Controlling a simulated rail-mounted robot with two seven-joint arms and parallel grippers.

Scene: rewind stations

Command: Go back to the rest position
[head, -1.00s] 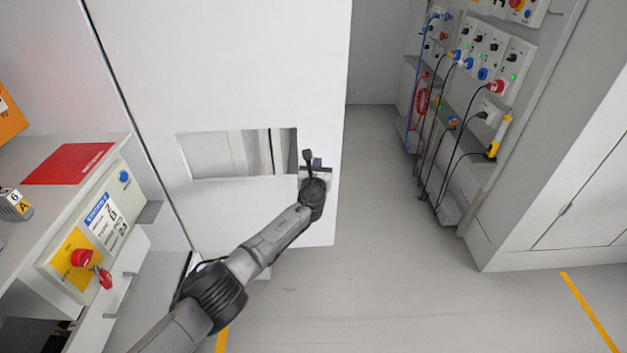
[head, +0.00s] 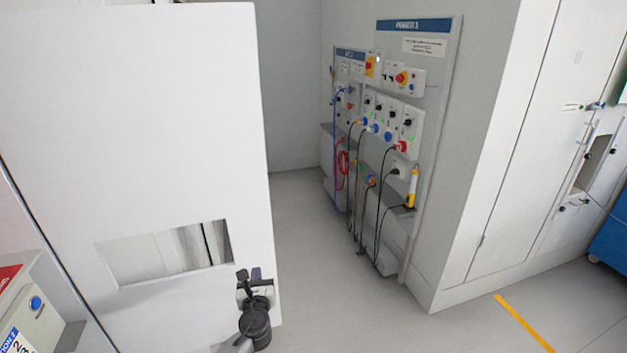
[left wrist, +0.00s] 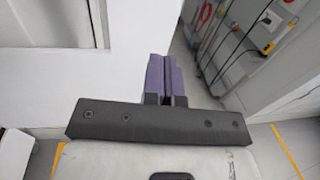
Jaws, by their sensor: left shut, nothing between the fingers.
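My left gripper (head: 256,275) is low in the head view, in front of the lower right corner of a white door panel with a rectangular window. In the left wrist view its two purple fingers (left wrist: 165,75) are together with nothing between them. I cannot tell from the pictures whether it touches the panel. The right gripper is not in either view.
The white panel (head: 130,120) fills the left. A wall panel (head: 395,120) with sockets and hanging cables stands beyond open grey floor (head: 310,270). White cabinets (head: 530,130) and a blue object (head: 610,235) are at right. A station with a blue button (head: 35,303) is lower left.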

